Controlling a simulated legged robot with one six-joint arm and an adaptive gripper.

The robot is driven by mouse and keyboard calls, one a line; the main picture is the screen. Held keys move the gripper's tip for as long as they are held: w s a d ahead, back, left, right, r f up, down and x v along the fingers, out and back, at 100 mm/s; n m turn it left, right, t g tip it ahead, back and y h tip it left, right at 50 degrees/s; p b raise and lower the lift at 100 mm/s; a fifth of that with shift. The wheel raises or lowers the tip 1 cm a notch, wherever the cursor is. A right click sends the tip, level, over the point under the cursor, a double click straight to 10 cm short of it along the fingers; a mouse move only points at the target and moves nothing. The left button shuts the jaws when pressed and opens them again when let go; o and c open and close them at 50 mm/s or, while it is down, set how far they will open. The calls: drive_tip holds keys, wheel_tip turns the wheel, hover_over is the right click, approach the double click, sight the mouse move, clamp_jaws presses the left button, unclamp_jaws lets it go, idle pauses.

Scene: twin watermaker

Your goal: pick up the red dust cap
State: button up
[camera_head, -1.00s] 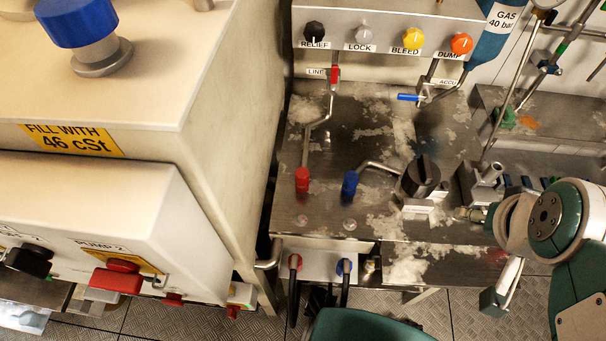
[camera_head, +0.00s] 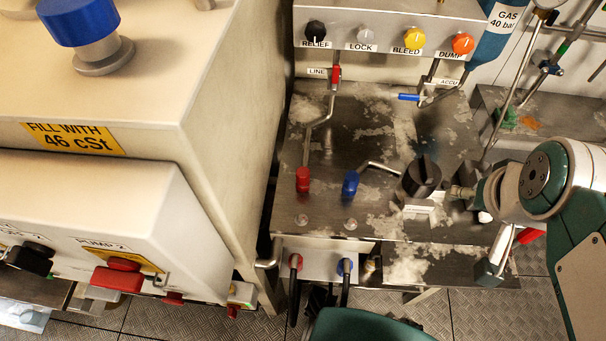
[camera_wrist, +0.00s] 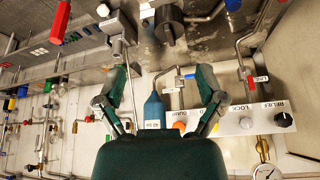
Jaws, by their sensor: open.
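A red cap-like piece (camera_head: 303,180) sits on the end of a bent pipe over the steel bench, left of a blue one (camera_head: 350,184). A second red piece (camera_head: 530,235) shows partly behind my arm at the right, and a red block is at the upper left of the wrist view (camera_wrist: 60,22). I cannot tell for sure which is the dust cap. My gripper (camera_wrist: 163,75) is open, its two fingers spread with nothing between them. In the head view my arm is over the right of the bench, well apart from the left red piece.
A black knob (camera_head: 421,177) stands on the worn bench (camera_head: 330,215). Behind it is a panel with RELIEF, LOCK, BLEED and DUMP knobs and a blue cylinder (camera_head: 487,40). A large cream tank (camera_head: 215,130) bounds the left side.

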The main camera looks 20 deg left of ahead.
drive_tip(key=w+a+g, duration=0.2)
drive_tip(key=w+a, duration=0.4)
drive_tip(key=n+g, duration=0.3)
approach(303, 171)
drive_tip(key=shift+s+f, duration=0.1)
drive_tip(key=shift+s, duration=0.15)
drive_tip(key=shift+a+f, duration=0.15)
drive_tip(key=shift+f, duration=0.15)
wheel_tip(303, 171, down, 5)
drive_tip(key=shift+r, duration=0.15)
drive_tip(key=f, duration=0.5)
drive_tip(key=shift+w+f, duration=0.2)
drive_tip(key=shift+f, duration=0.2)
drive_tip(key=shift+c, duration=0.3)
drive_tip(key=c, duration=0.9)
